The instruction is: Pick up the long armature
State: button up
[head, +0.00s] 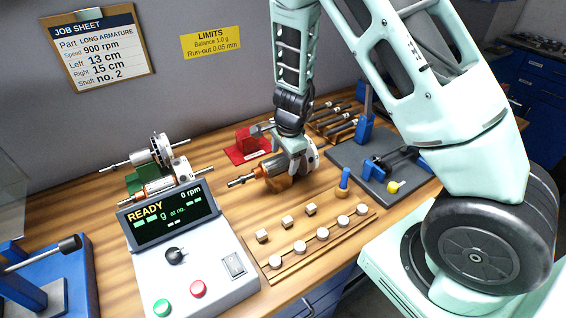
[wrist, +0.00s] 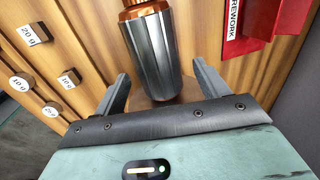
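An armature (head: 262,174) with a steel core, copper winding and shaft lies in a wooden cradle on the bench, near its middle. My gripper (head: 291,160) is right above it, pointing down. In the wrist view the steel core (wrist: 151,55) reaches in between the two fingers of my gripper (wrist: 162,92), with gaps on both sides. The fingers are open, and I see no grip on it. Two more armatures, a rear one (head: 150,155) and a front one (head: 165,185), lie at the left behind the display box. No label tells which is the long one.
The balancing display (head: 163,219) reads READY, 0 rpm. A red REWORK tray (head: 240,152) lies behind my gripper. Several weights stand on a wooden strip (head: 290,262) at the front. A grey stand with blue posts (head: 372,178) is at the right. A job sheet (head: 97,48) names LONG ARMATURE.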

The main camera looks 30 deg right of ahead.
aim_at(284, 156)
jog(key=c, duration=1.5)
jog(key=shift+r, duration=0.1)
grip_shut()
notch_tip(284, 156, up, 10)
jog(key=p, duration=0.2)
